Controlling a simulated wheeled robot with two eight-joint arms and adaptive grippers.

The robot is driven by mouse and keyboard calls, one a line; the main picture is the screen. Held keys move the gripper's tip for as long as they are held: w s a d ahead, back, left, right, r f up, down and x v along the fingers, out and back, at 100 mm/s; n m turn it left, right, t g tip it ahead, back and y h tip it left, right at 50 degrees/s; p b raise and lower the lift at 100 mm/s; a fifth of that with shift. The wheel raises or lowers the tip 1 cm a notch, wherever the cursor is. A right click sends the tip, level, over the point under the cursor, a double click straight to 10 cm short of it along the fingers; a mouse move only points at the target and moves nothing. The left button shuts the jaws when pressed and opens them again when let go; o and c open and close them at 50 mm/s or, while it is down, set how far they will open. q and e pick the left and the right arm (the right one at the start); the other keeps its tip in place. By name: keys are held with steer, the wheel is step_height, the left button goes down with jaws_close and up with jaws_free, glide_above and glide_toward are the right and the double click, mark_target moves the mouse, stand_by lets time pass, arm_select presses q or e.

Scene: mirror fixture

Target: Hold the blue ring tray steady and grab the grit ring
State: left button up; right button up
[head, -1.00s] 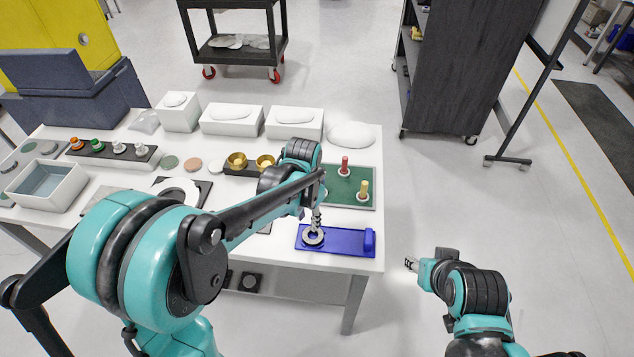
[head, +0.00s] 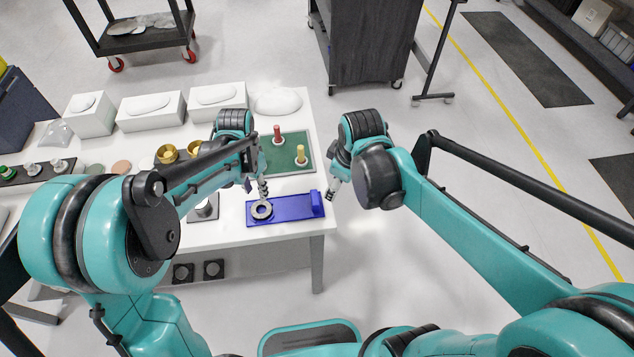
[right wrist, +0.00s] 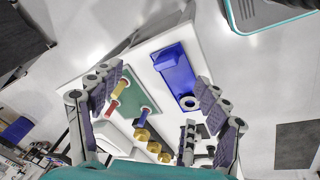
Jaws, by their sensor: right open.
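The blue ring tray (head: 287,208) lies near the front right corner of the white table, with a raised block at its right end. It also shows in the right wrist view (right wrist: 172,66). The grey grit ring (head: 261,210) lies flat at the tray's left end and shows in the right wrist view (right wrist: 188,103). My left gripper (head: 264,192) points down just behind the ring; contact and finger gap are unclear. My right gripper (head: 331,195) is open and empty, just right of the tray's block. Its spread fingers (right wrist: 158,88) frame the tray in the right wrist view.
A green board (head: 285,160) with a red peg (head: 278,136) and a yellow peg (head: 300,154) lies behind the tray. Open floor lies right of the table.

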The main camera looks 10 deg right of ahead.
mark_target(317, 196)
steer(key=w+a+f+n+g, duration=0.1)
steer(key=w+f+n, duration=0.1)
steer(key=f, duration=0.1)
steer(key=w+a+f+n+g, duration=0.1)
steer(key=w+a+f+n, duration=0.1)
steer(key=f+n, duration=0.1)
steer(key=w+a+f+n+g, duration=0.1)
steer(key=w+f+n, duration=0.1)
steer(key=f, duration=0.1)
steer(key=shift+w+a+f+n, duration=0.1)
steer(key=shift+a+f+n, duration=0.2)
steer(key=shift+a+n, duration=0.1)
steer(key=shift+f, duration=4)
